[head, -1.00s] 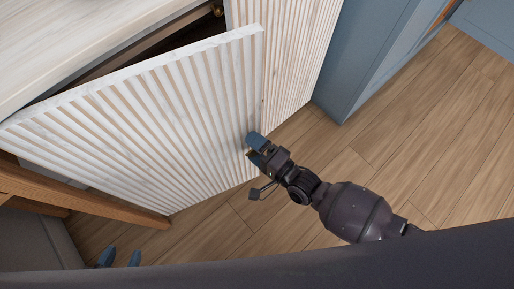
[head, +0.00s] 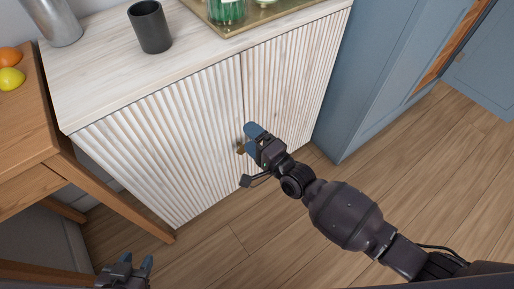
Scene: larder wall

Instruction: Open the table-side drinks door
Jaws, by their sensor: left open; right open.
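The drinks cabinet is white with ribbed doors. Its table-side door (head: 165,135) is the left one, beside the wooden table, and looks shut, its top edge in line under the cabinet top. The other door (head: 290,85) is also shut. A small brass knob (head: 240,147) shows near the seam between them. My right gripper (head: 251,140) is open, its blue fingertips right at the knob; I cannot tell whether they touch it. My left gripper (head: 134,264) is open and empty, low at the bottom left, away from the cabinet.
On the cabinet top (head: 100,75) stand a dark cup (head: 150,27), a metal vessel (head: 52,20) and a brass tray (head: 245,25) holding a green glass. A wooden table (head: 30,130) with an orange and a lemon is at left. Blue cupboards (head: 375,75) stand at right. The wooden floor in front is clear.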

